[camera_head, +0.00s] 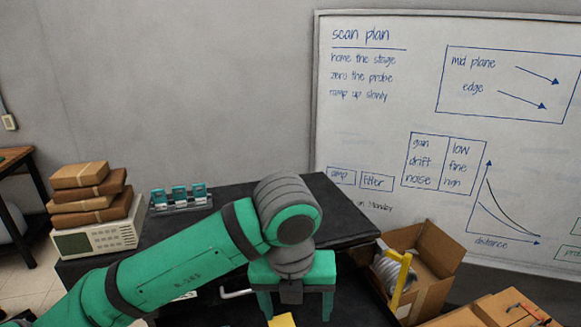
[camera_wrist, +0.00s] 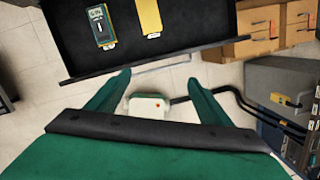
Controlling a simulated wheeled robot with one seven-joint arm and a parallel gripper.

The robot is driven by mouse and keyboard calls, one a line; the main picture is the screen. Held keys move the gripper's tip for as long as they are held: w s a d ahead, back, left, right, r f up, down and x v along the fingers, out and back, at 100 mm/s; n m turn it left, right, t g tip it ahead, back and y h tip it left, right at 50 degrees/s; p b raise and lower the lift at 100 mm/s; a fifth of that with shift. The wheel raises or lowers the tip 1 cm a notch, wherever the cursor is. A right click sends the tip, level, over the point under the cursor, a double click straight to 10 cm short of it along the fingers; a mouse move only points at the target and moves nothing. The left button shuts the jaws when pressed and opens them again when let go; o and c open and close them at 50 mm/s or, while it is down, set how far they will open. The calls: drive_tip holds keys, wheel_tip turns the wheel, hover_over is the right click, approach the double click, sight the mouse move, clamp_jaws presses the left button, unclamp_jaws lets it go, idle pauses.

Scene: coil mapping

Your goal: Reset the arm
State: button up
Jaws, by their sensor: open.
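My green arm reaches across the head view from the lower left, and my gripper (camera_head: 296,305) hangs at its end over the front part of the black table (camera_head: 345,215). In the wrist view my gripper (camera_wrist: 160,85) has its two green fingers spread wide with nothing between them. A white box with a cable (camera_wrist: 148,107) lies on the floor beyond and below the fingers. The black table edge (camera_wrist: 170,65) is just past the fingertips. My arm hides the middle of the table in the head view.
A rack with teal-topped blocks (camera_head: 180,198) stands at the table's back left. Brown packages (camera_head: 90,195) lie on a beige instrument (camera_head: 100,240). An open cardboard box (camera_head: 435,250) with a coil and a yellow frame (camera_head: 400,280) stands right. A green device (camera_wrist: 101,26) and a yellow bar (camera_wrist: 149,18) lie on the table.

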drive_tip(key=w+d+r+n+t+h, duration=0.1)
drive_tip(key=w+d+n+t+h, duration=0.3)
drive_tip(key=d+n+h, duration=0.45)
drive_tip(key=w+d+r+n+t+h, duration=0.1)
drive_tip(key=w+d+n+t+h, duration=0.35)
drive_tip(key=d, duration=0.65)
drive_tip(key=s+a+f+n+t+y, duration=0.3)
drive_tip(key=a+f+n, duration=0.1)
drive_tip(key=f+n, duration=0.3)
drive_tip(key=s+a+f+n+t+y, duration=0.2)
drive_tip(key=s+a+f+n+y, duration=0.15)
drive_tip(key=f+n, duration=0.45)
drive_tip(key=s+a+f+n+t+y, duration=0.3)
drive_tip(key=f+n+y, duration=0.1)
drive_tip(key=f+n, duration=0.3)
drive_tip(key=s+a+f+g+y, duration=0.1)
drive_tip(key=s+a+f, duration=0.1)
drive_tip(key=s, duration=0.7)
drive_tip(key=s+a+f+n+g+y, duration=0.1)
drive_tip(key=s+a+f, duration=0.2)
drive_tip(key=s, duration=0.6)
drive_tip(key=s+a+f+g+y, duration=0.1)
drive_tip(key=s+a+f, duration=0.2)
drive_tip(key=s, duration=0.7)
drive_tip(key=shift+a+f+n, duration=0.25)
drive_tip(key=shift+a+n, duration=0.15)
drive_tip(key=shift+a, duration=0.65)
